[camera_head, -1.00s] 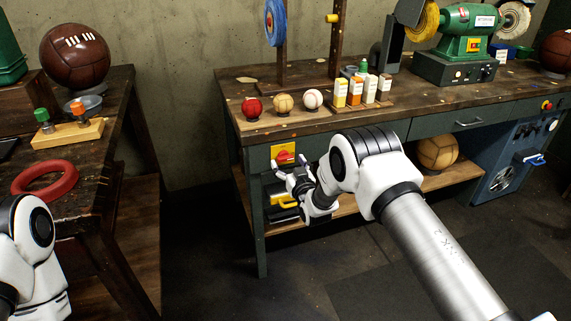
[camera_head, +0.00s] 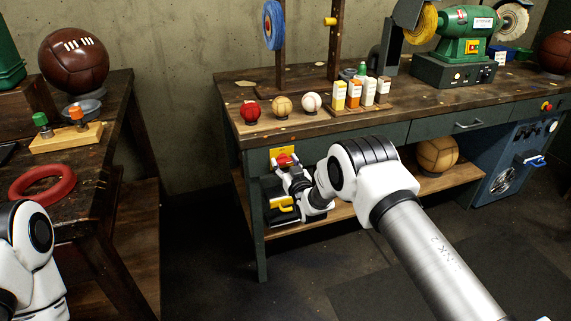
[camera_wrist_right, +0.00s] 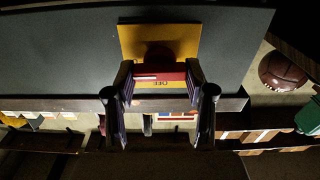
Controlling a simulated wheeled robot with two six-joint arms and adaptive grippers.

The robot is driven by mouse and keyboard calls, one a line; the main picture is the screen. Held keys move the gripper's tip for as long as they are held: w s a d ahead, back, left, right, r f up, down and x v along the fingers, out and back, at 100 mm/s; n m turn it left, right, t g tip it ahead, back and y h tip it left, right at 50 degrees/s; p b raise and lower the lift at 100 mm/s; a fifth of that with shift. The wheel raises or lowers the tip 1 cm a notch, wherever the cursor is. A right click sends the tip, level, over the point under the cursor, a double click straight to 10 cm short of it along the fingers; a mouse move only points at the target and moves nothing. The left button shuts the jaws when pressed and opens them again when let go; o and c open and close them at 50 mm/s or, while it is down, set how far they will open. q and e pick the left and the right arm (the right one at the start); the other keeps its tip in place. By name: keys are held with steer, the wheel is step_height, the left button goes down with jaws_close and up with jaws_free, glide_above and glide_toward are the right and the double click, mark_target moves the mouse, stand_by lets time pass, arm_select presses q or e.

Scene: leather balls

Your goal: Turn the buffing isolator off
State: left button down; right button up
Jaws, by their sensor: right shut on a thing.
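The buffing isolator is a yellow plate (camera_head: 283,152) with a red rotary handle (camera_head: 285,160) on the front of the workbench, near its left end. In the right wrist view the yellow plate (camera_wrist_right: 182,42) is at the top, with the red handle (camera_wrist_right: 175,66) in front of it, and a yellow strip with lettering below. My right gripper (camera_head: 287,169) is at the isolator, its fingers on both sides of the handle and shut on it. The fingers (camera_wrist_right: 160,88) also show in the right wrist view. My left gripper is out of view.
The workbench top (camera_head: 400,118) holds several small balls, bottles and a green buffing machine (camera_head: 466,45). A side table (camera_head: 110,110) stands at left, with clear floor between.

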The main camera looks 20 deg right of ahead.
steer(key=n+b, duration=0.1)
steer(key=n, duration=0.2)
steer(key=shift+f+n, duration=0.15)
steer(key=shift+n, duration=0.25)
steer(key=n+b, duration=0.1)
steer(key=n, duration=0.3)
steer(key=shift+a+n, duration=0.1)
steer(key=shift+n, duration=0.2)
steer(key=n+b, duration=0.1)
steer(key=n, duration=0.3)
steer(key=shift+f+n, duration=0.1)
steer(key=shift+n, duration=0.2)
steer(key=n+b, duration=0.1)
steer(key=n, duration=0.3)
steer(key=shift+a+n, duration=0.1)
steer(key=shift+n, duration=0.2)
steer(key=shift+f, duration=0.1)
steer(key=o, duration=1.2)
steer(key=shift+c, duration=0.2)
